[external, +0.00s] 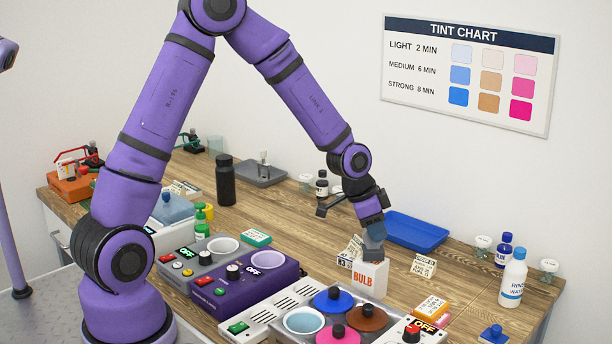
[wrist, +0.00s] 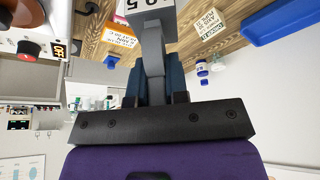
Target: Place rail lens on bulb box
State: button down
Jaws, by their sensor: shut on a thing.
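The white bulb box (external: 370,279), with orange BULB lettering, stands on the table in the external view. My gripper (external: 370,222) points down right above it. Its blue fingers are shut on a grey piece, seemingly the rail lens (external: 374,254). The lower end of this piece is at the top of the box; I cannot tell whether it rests there or hangs just above. In the wrist view the grey lens piece (wrist: 153,62) runs up from between the fingers of my gripper (wrist: 156,82). Its lens face is not clearly seen.
Small white cards (external: 424,265) stand beside the box. Behind is a blue tray (external: 416,233). In front is a panel with a blue-filled cup (external: 304,320) and coloured lids (external: 367,317). A purple unit (external: 243,284) is at left, a white bottle (external: 513,278) at right.

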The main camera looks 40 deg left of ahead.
jog(key=shift+f, duration=0.3)
jog(key=shift+f, duration=0.15)
jog(key=c, duration=1.1)
grip_release()
jog(key=s+a+r+n+y, duration=0.1)
jog(key=s+a+r, duration=0.45)
jog(key=r, duration=0.35)
jog(key=s+a+r+n+y, duration=0.1)
jog(key=s+a+r, duration=0.4)
jog(key=r, duration=0.5)
jog(key=s+a+r+n, duration=0.2)
jog(key=s+a, duration=0.1)
jog(key=s, duration=0.4)
jog(key=s+a+r+n+t, duration=0.1)
jog(key=s+a+r+n, duration=0.1)
jog(key=s, duration=0.5)
jog(key=s+a+r+n+t+y, duration=0.1)
jog(key=s+a+r+n, duration=0.2)
jog(key=s, duration=0.5)
jog(key=shift+a, duration=0.6)
